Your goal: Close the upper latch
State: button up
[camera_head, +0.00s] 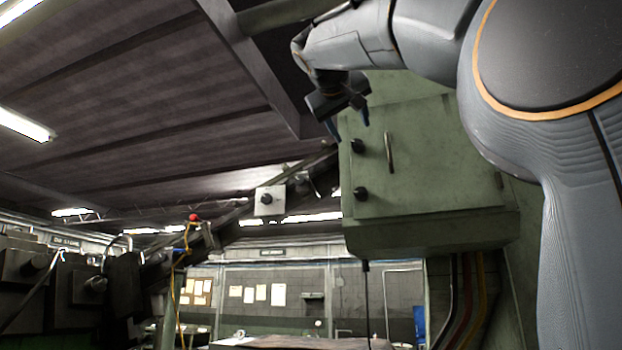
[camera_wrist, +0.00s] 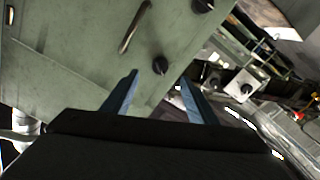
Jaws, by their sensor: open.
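A green cabinet (camera_head: 440,170) with a closed-looking door carries two black latch knobs along its left edge. The upper latch (camera_head: 358,146) sits near the top left, level with a slim upright handle (camera_head: 389,152). The lower latch (camera_head: 361,193) is below it. My gripper (camera_head: 349,120) is open and empty, just above and left of the upper latch. In the wrist view, the upper latch (camera_wrist: 160,65) appears between and beyond the blue fingertips of my gripper (camera_wrist: 159,77), with no clear contact. The lower latch (camera_wrist: 203,5) is at the top edge there. The upper latch's exact turn is hard to tell.
A sloping beam with a grey box (camera_head: 269,201) runs left of the cabinet. A red button (camera_head: 194,217) stands farther left, beside dark machinery (camera_head: 85,285). Cables hang under the cabinet. Open space lies directly left of the cabinet's latch edge.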

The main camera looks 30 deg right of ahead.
aim_at(356, 142)
jog(key=w+d+m+p, duration=0.1)
jog(key=d, duration=0.1)
jog(key=w+d+m+p, duration=0.1)
jog(key=w+d+p, duration=0.1)
jog(key=w+d+m+p, duration=0.1)
jog(key=w+d, duration=0.1)
jog(key=shift+w+d+r+m, duration=0.15)
jog(key=shift+w+d+m, duration=0.1)
jog(key=shift+d+m, duration=0.1)
jog(key=shift+a+m, duration=0.2)
jog(key=shift+m, duration=0.25)
jog(key=m, duration=0.2)
jog(key=shift+m, duration=0.3)
jog(key=shift+f+m+b, duration=0.35)
jog(key=shift+m+b, duration=0.55)
jog(key=shift+b, duration=0.15)
jog(key=shift+w+m+b, duration=0.1)
jog(key=shift+m+b, duration=0.25)
jog(key=shift+m, duration=0.05)
jog(key=shift+r+m+b, duration=0.15)
jog(key=shift+m+b, duration=0.25)
jog(key=shift+m, duration=0.3)
